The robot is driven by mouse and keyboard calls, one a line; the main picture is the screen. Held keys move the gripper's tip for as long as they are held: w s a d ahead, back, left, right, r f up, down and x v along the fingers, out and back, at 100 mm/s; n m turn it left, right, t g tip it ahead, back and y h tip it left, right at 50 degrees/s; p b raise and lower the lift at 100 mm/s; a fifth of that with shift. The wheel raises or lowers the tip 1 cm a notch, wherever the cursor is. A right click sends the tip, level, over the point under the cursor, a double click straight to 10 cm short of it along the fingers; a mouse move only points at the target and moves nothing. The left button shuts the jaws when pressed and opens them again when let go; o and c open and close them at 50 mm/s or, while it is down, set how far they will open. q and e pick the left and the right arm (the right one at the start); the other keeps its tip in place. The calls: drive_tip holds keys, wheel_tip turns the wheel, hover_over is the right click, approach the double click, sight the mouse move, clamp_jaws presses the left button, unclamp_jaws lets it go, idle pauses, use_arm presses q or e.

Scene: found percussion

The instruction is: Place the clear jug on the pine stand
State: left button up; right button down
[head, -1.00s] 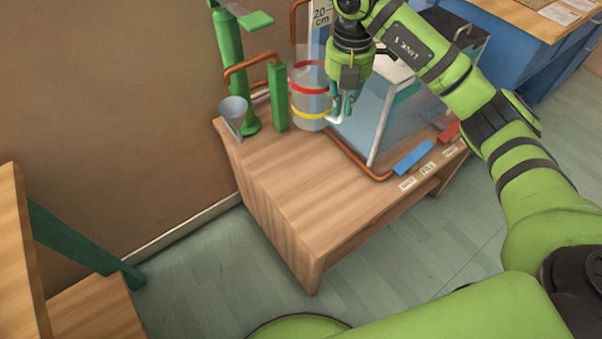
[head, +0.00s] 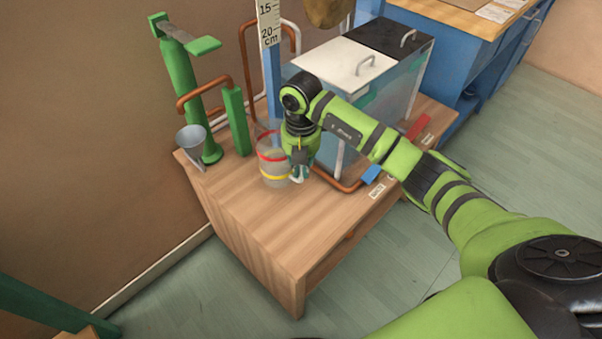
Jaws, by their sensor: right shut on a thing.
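The clear jug (head: 271,168) is a see-through cylinder with a red band and a yellow band. It is upright over the left-hand part of the wooden table top, in front of the blue post. I cannot tell whether its base touches the table. My right gripper (head: 298,174) is at the jug's right side, shut on its pale handle. The gripper and wrist cover part of the jug's right side. My left gripper is out of view. I cannot pick out the pine stand for certain; a sliver of pale wood (head: 96,334) shows at the bottom left beside a green beam.
The wooden table (head: 265,218) has free room in front of the jug. A green pump-like piece (head: 180,95), a green block (head: 236,122) and a grey funnel (head: 192,142) stand left. A glass tank (head: 395,95) with lids stands right, copper pipe around it. A ruler (head: 269,22) rises behind.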

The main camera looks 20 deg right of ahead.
drive_tip(key=shift+f, duration=1.4)
drive_tip(key=c, duration=1.3)
unclamp_jaws()
wheel_tip(320, 180, up, 12)
drive_tip(key=shift+r, duration=0.15)
